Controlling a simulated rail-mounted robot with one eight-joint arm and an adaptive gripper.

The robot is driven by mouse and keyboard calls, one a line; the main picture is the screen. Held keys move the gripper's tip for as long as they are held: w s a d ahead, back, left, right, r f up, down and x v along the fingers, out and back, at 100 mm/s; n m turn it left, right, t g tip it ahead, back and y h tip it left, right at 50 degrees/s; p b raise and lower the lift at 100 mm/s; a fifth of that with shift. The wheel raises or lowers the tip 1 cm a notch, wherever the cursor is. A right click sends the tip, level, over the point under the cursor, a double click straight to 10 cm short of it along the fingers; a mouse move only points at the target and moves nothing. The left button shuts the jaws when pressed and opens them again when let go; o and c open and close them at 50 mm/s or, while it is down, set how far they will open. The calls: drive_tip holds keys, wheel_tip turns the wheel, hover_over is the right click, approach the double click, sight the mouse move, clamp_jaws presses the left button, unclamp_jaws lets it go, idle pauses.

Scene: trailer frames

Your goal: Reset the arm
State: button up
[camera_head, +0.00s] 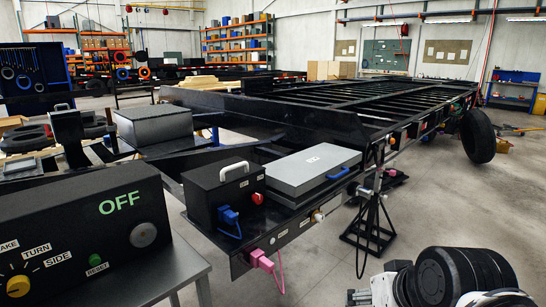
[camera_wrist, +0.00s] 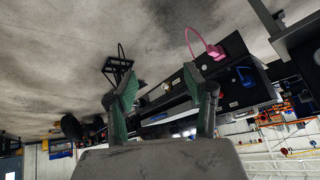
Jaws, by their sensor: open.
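My gripper (camera_wrist: 160,76) shows in the wrist view with its two green-padded fingers spread wide and nothing between them. Beyond the fingers are the concrete floor and the black trailer frame, which appears upside down there. In the head view, black and white parts of my arm (camera_head: 450,278) show at the lower right, beside the trailer frame (camera_head: 310,118) and over the floor. My gripper's fingers cannot be made out in the head view.
A black control box (camera_head: 85,235) reading OFF stands at the left. A black handled box (camera_head: 222,188) and a grey case (camera_head: 313,174) sit on the trailer's front, with a pink plug (camera_head: 262,261) and blue plug (camera_head: 229,215). A black jack stand (camera_head: 370,225) is near.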

drive_tip(key=s+d+h, duration=0.1)
drive_tip(key=s+d, duration=0.1)
drive_tip(key=s, duration=0.2)
wheel_tip(320, 180, up, 13)
drive_tip(key=p, duration=1.4)
drive_tip(key=shift+w, duration=0.4)
drive_tip(key=shift+d, duration=0.1)
